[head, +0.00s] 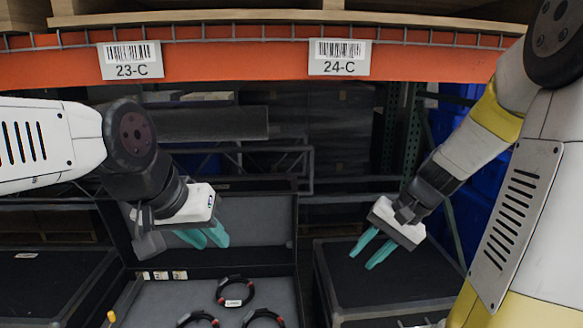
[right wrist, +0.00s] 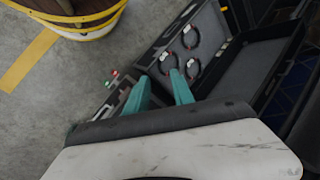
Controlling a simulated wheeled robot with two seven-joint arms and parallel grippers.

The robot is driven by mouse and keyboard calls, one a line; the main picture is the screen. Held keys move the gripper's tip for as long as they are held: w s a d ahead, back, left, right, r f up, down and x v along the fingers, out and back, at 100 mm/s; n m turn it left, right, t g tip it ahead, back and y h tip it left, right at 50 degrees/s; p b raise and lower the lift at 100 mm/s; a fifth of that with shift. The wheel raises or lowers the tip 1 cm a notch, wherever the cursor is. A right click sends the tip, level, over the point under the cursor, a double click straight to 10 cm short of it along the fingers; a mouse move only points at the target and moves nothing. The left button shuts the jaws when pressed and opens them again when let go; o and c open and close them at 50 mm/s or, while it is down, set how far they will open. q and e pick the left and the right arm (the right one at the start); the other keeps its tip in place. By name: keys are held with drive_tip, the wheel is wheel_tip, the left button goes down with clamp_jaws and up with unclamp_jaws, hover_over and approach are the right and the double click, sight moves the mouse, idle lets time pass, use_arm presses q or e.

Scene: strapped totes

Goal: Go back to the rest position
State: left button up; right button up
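My left gripper (head: 205,236) has teal fingers and hangs in front of the raised lid of an open black case (head: 215,290). Its fingers look spread, with nothing seen between them. My right gripper (head: 371,253) hangs above a closed black case (head: 390,285) at the right. Its teal fingers are apart and empty, and they also show apart in the right wrist view (right wrist: 160,85). Several black cable rings with red parts and white tags, such as one ring (head: 236,291), lie in the open case. The case with its rings also shows in the right wrist view (right wrist: 190,38).
An orange rack beam (head: 240,58) with labels 23-C (head: 131,60) and 24-C (head: 339,57) crosses the top. Another closed black case (head: 45,285) stands at the left. Blue totes (head: 475,190) are behind at right. The right wrist view shows grey floor with a yellow stripe (right wrist: 28,58).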

drive_tip(key=s+a+r+n+t+h, duration=0.2)
drive_tip(key=s+r+n+t+h, duration=0.1)
drive_tip(key=s+r, duration=0.7)
drive_tip(key=r+n+t, duration=0.1)
drive_tip(key=n, duration=0.1)
drive_tip(key=shift+s+a+r+n+t, duration=0.25)
drive_tip(key=shift+a+r+n+t, duration=0.05)
drive_tip(key=shift+r, duration=0.1)
